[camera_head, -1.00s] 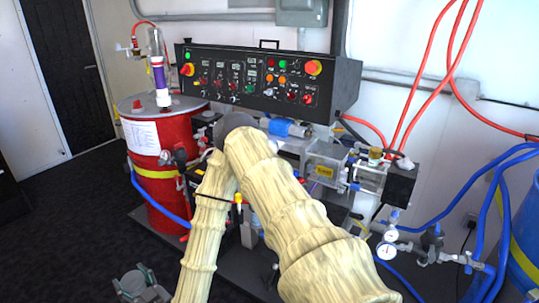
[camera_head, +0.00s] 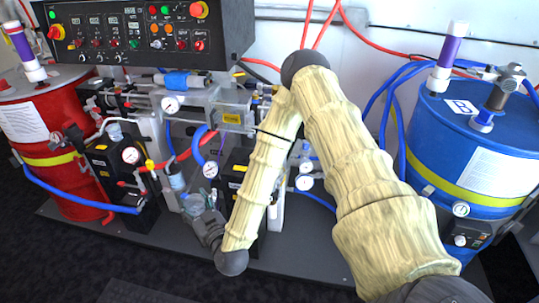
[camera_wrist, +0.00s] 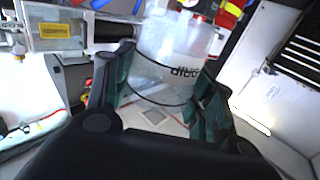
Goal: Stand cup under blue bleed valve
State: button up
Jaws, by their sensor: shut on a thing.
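A clear, frosted cup (camera_wrist: 172,55) with dark lettering and a dark ring line fills the middle of the wrist view. My gripper (camera_wrist: 160,92) is shut on it, with dark green pads on both sides. In the head view my gripper (camera_head: 208,224) is low, in front of the machine's frame, left of my forearm. The cup (camera_head: 192,204) shows there only as a small pale shape at the fingertips. Just above it are a gauge and a bent blue hose (camera_head: 203,148). I cannot single out the blue bleed valve; my arm covers part of the machine.
A red drum (camera_head: 52,125) stands at left and a blue drum (camera_head: 470,150) at right. A control panel (camera_head: 150,30) is above. A clear box with a yellow label (camera_head: 231,117) sits mid-machine. Hoses and gauges crowd around the gripper. Dark floor is free at front left.

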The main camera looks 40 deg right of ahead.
jog(key=w+d+m+g+h+b, duration=0.15)
jog(key=d+m+h+b, duration=0.7)
jog(key=d, duration=1.45)
jog(key=w+d+n+b, duration=0.1)
jog(key=w+d, duration=0.2)
jog(key=w, duration=0.2)
jog(key=w+d+b, duration=0.2)
jog(key=w+d, duration=0.1)
jog(key=w, duration=0.2)
jog(key=w+d+n+g+b, duration=0.1)
jog(key=w+d, duration=0.2)
jog(key=w, duration=0.2)
jog(key=shift+d+f+n+b, duration=0.1)
jog(key=shift+n+b, duration=0.25)
jog(key=shift+f, duration=1.75)
jog(key=shift+f, duration=0.1)
jog(key=o, duration=0.9)
jog(key=shift+o, duration=0.2)
